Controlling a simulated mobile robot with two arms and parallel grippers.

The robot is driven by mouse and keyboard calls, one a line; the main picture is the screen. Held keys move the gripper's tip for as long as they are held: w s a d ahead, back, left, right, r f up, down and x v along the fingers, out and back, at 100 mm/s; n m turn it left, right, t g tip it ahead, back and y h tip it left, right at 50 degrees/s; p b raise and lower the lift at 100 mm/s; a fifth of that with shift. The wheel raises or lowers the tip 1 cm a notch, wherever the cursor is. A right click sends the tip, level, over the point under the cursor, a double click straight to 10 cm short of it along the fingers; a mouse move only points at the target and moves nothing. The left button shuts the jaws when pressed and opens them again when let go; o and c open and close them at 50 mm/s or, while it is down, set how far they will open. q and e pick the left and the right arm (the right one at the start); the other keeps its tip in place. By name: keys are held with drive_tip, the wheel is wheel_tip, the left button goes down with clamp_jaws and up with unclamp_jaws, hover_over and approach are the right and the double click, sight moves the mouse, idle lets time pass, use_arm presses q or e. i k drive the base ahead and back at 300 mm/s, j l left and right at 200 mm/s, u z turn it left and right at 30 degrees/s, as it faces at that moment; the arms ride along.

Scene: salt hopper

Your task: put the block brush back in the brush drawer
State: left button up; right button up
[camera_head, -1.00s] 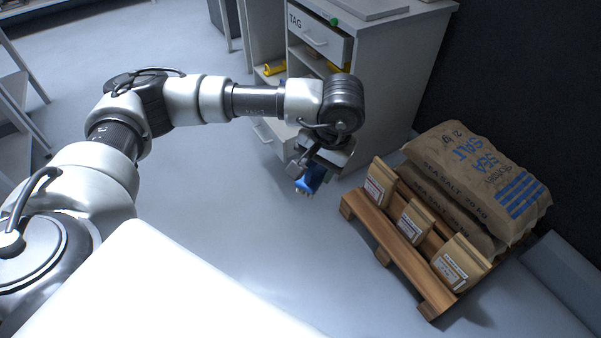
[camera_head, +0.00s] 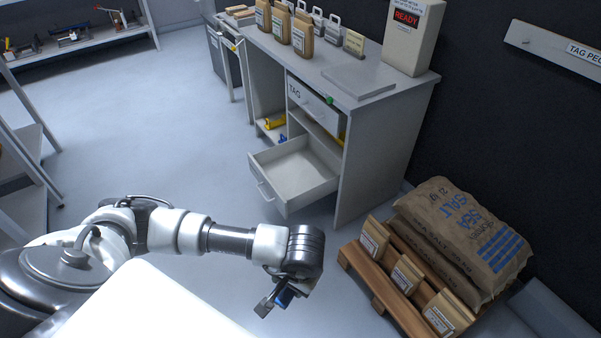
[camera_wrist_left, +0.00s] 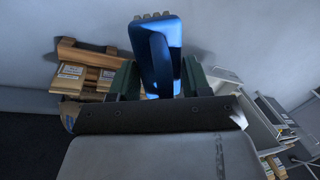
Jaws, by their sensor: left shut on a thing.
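My left gripper (camera_head: 273,303) is low in the head view, left of the pallet. It is shut on the block brush (camera_head: 284,297), a blue piece mostly hidden by the gripper there. In the left wrist view the brush (camera_wrist_left: 155,45) stands between the two dark fingers, blue with short pale bristle tufts at its far end. An open drawer (camera_head: 278,190) sticks out of the workbench beyond the gripper, and its visible inside is empty. I cannot read a label on it. The brush is apart from the drawer. My right gripper is not in view.
The workbench (camera_head: 385,125) has a closed drawer marked TAG (camera_head: 313,103) above the open one. A wooden pallet (camera_head: 375,300) with salt sacks (camera_head: 465,240) and small bags stands at right. A shelf (camera_head: 25,205) stands at left. The floor between is clear.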

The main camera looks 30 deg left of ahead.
sight(294, 179)
drive_tip(key=i+j+z, duration=0.1)
drive_tip(key=j, duration=0.35)
drive_tip(key=i+j+z, duration=0.15)
drive_tip(key=j, duration=0.3)
drive_tip(key=i+j+z, duration=0.1)
drive_tip(key=j, duration=0.35)
drive_tip(key=i+j+z, duration=0.1)
drive_tip(key=j, duration=0.4)
drive_tip(key=i+j+z, duration=0.15)
drive_tip(key=j, duration=0.35)
